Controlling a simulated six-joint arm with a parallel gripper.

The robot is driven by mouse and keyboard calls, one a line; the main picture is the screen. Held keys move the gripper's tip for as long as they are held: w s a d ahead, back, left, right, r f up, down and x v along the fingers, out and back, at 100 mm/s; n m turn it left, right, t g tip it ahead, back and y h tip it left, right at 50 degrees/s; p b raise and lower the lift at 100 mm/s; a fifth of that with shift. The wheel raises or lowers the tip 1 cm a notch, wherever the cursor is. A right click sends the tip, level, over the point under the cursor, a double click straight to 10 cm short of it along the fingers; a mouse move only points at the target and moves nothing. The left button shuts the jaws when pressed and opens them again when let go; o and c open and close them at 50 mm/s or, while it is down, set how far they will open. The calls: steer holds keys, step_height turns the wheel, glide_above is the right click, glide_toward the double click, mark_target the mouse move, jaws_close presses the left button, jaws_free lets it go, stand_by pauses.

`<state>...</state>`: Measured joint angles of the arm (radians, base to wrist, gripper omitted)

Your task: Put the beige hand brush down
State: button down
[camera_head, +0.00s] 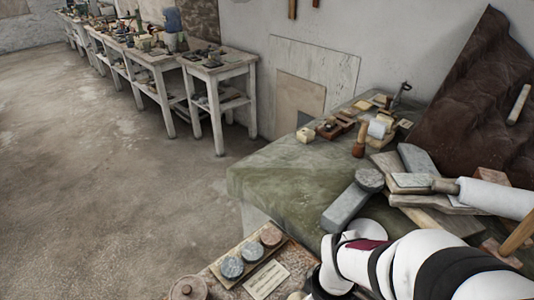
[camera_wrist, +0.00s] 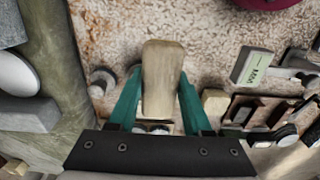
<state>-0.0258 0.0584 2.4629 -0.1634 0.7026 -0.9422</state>
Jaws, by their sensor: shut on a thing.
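The beige hand brush (camera_wrist: 163,72) shows in the middle of the wrist view as a pale, wood-coloured oblong. My gripper (camera_wrist: 160,90) is shut on it, with one teal finger on each side. The brush points away from the gripper over a speckled, pinkish-brown surface (camera_wrist: 110,22). I cannot tell whether the brush touches this surface. Its near end and underside are hidden. In the head view my white arm reaches in at the lower right, and I cannot make out the gripper or the brush there.
In the wrist view, a pale green-and-white box (camera_wrist: 252,66) and a crowded group of dark blocks (camera_wrist: 262,112) lie at right. A grey block (camera_wrist: 28,113) lies at left. In the head view, small round pots (camera_head: 232,268) and a card (camera_head: 266,281) lie near the bottom. The green bench top (camera_head: 275,180) has bare room.

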steer(key=a+f, duration=0.2)
steer(key=a, duration=0.1)
steer(key=a+f, duration=0.2)
steer(key=a, duration=0.2)
steer(key=a+f, duration=0.2)
steer(key=a, duration=0.1)
steer(key=shift+w+a+f, duration=0.2)
steer(key=shift+a+f, duration=0.1)
steer(key=shift+a, duration=0.05)
steer(key=shift+w+a+f, duration=0.1)
steer(key=shift+a+f, duration=0.1)
steer(key=shift+f, duration=0.95)
steer(key=shift+a+f, duration=0.15)
steer(key=shift+f, duration=0.95)
steer(key=c, duration=0.6)
jaws_free()
steer(key=shift+f, duration=0.1)
step_height(320, 180, up, 12)
steer(key=r, duration=0.1)
steer(key=s+d+r+m+y, duration=0.1)
steer(key=s+d+r+m, duration=0.7)
steer(key=s+m, duration=0.3)
steer(key=m, duration=0.3)
steer(key=shift+s+d+y, duration=0.3)
steer(key=shift+d, duration=0.1)
